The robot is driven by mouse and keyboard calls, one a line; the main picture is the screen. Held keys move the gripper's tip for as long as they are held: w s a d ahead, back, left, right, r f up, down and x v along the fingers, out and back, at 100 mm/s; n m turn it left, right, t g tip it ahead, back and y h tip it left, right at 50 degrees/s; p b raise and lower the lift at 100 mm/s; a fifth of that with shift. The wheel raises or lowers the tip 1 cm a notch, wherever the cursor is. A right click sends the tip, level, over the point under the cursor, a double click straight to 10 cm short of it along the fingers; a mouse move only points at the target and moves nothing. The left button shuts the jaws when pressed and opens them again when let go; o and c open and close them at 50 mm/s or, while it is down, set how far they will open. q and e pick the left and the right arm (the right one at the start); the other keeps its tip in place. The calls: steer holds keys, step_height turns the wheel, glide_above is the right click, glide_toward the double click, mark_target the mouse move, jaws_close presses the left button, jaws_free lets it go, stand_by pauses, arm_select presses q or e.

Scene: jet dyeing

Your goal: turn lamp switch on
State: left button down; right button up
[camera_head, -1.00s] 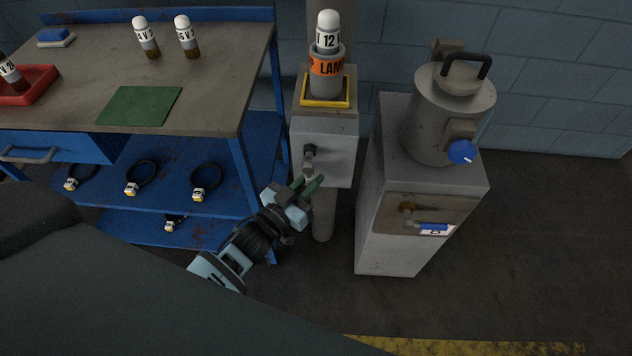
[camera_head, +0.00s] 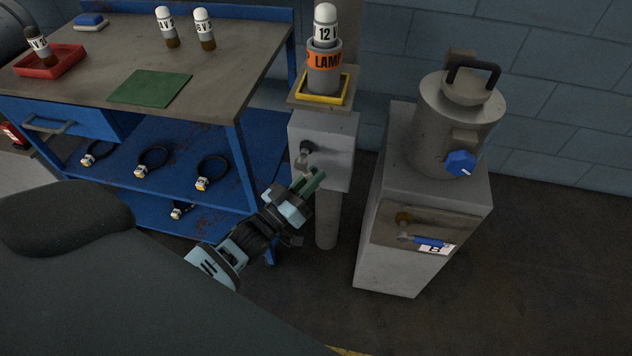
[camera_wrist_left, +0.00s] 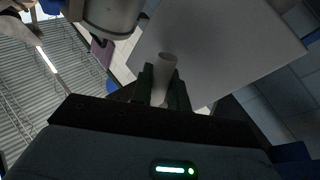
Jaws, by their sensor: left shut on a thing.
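The lamp switch is a short pale lever (camera_head: 301,163) under a dark hub on the front of a grey box (camera_head: 335,150) on a post. My left gripper (camera_head: 311,181) is at the switch, its green fingers close together. In the left wrist view my left gripper (camera_wrist_left: 165,85) is shut on the pale lever tip (camera_wrist_left: 167,61), with the box face behind it. The lamp (camera_head: 324,68), with an orange label and a white-capped bottle marked 12, stands on top of the box in a yellow-edged tray. I cannot tell whether it is lit. My right gripper is not in view.
A blue workbench (camera_head: 235,85) with bottles, a red tray (camera_head: 50,62) and a green mat (camera_head: 150,88) stands at the left. Floor is open further right.

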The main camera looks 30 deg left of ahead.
arm_select(q)
steer(key=shift+d+f+n+t+y+b, duration=0.1)
steer(key=shift+d+n+t+y+b, duration=0.35)
steer(key=shift+n, duration=0.45)
steer(key=shift+w+d+n+t+b, duration=0.1)
steer(key=shift+n+t+b, duration=0.3)
steer(key=shift+n, duration=0.2)
steer(key=n+y, duration=0.1)
steer(key=n, duration=0.1)
steer(key=r+n+t+y+b, duration=0.1)
steer(key=shift+w+d+r+n+b, duration=0.1)
steer(key=shift+d+n+b, duration=0.2)
steer(key=shift+d+n, duration=0.1)
steer(key=shift+w+d+r+n+t+y+b, duration=0.15)
steer(key=shift+r+n+y+b, duration=0.4)
steer(key=shift+n+y, duration=1.35)
steer(key=shift+d+r+n+t+y+b, duration=0.2)
steer(key=shift+r+n+y+b, duration=0.35)
steer(key=shift+n+y, duration=1.3)
steer(key=shift+w+d+r+n+t+y+b, duration=0.15)
steer(key=shift+r+n+y+b, duration=0.55)
steer(key=shift+n, duration=2.15)
steer(key=shift+s+y+p, duration=0.1)
steer(key=shift+y+p, duration=0.2)
steer(key=shift+y, duration=0.1)
steer(key=c, duration=1.4)
jaws_free()
